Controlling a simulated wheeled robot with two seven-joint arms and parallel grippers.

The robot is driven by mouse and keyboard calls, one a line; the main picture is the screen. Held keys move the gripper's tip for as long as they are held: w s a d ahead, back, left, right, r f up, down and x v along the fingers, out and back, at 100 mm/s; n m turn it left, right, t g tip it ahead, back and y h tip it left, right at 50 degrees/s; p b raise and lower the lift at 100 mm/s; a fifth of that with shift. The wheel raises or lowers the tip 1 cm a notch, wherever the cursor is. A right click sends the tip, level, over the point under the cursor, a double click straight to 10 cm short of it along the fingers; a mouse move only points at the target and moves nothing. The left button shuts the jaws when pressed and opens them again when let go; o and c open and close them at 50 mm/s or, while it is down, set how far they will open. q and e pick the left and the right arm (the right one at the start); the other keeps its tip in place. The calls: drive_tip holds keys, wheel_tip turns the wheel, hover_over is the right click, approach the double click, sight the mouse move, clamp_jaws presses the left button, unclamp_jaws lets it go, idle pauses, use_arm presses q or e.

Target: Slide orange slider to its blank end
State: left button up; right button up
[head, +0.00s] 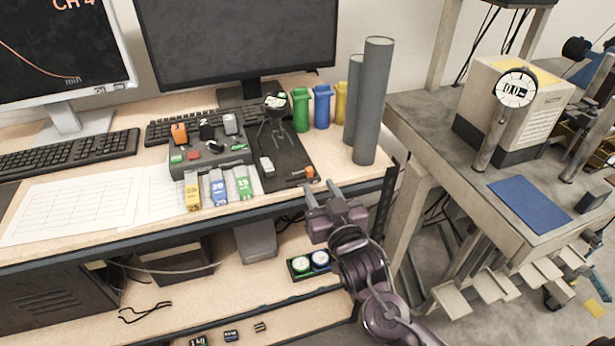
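A grey control box (207,150) stands on the desk in front of the keyboard. An orange block (179,133) rises from its left side, with a dark block and a grey block (230,124) to its right. A second, smaller orange piece (310,172) sits at the near right corner of a black slotted panel (282,160). I cannot tell for sure which is the slider, and end markings are too small to read. My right gripper (323,191) is open and empty at the desk's front edge, just below the small orange piece. My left gripper is out of view.
Grey cylinders (372,105) stand upright right of the panel. Green, blue and yellow containers (321,106) are behind it. Labelled yellow, blue and green pieces (218,187) lie before the box. A lower shelf holds a small tray (309,264). Monitors close off the back.

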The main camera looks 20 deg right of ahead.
sight(310, 173)
drive_tip(key=w+p, duration=0.1)
drive_tip(key=w, duration=0.6)
drive_tip(key=shift+w+a, duration=0.2)
clamp_jaws()
